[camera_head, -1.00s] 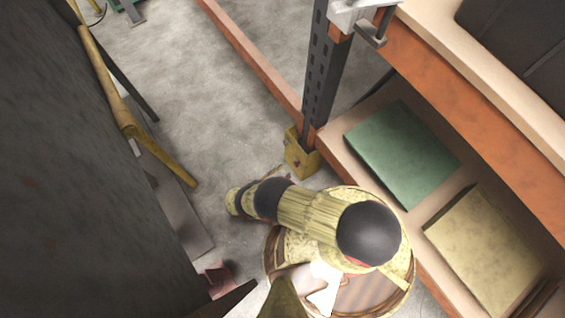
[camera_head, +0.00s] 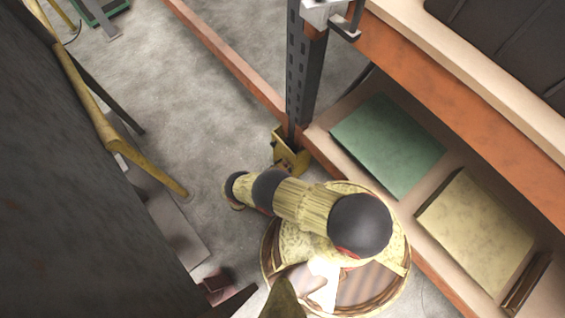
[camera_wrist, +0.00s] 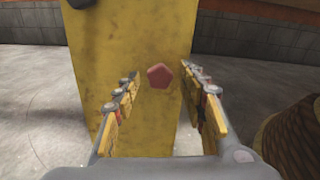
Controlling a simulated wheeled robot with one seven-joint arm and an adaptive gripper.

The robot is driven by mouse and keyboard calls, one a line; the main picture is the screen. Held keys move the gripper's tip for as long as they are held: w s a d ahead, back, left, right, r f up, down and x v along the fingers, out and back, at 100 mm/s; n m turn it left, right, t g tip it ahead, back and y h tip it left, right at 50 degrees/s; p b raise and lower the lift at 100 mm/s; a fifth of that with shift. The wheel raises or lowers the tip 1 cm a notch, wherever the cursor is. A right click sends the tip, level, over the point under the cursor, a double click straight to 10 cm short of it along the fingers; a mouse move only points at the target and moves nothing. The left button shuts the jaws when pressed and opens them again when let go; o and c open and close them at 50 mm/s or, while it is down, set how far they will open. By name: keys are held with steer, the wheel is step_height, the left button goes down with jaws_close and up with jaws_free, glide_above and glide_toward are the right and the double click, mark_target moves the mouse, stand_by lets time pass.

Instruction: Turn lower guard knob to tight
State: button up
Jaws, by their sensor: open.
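A red five-sided knob (camera_wrist: 160,76) sits on the face of a yellow, scuffed guard (camera_wrist: 115,45) in the wrist view. My gripper (camera_wrist: 162,82) is open, with one finger on each side of the knob in the picture. The fingers look apart from the knob, and nothing is between them but the view of the guard. How far the knob is ahead of the fingertips I cannot tell. In the head view the yellow guard (camera_head: 290,158) stands at the foot of a dark rack post; my gripper is hardly visible there.
The dark perforated post (camera_head: 304,75) rises from the guard. The rack's lower shelf at right holds a green box (camera_head: 388,147) and a pale yellow box (camera_head: 475,232). A large dark surface (camera_head: 70,200) with a yellow bar (camera_head: 95,115) stands at left. Bare concrete floor (camera_head: 185,80) lies between.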

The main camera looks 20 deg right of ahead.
steer(key=shift+d, duration=0.1)
steer(key=shift+c, duration=0.9)
jaws_close()
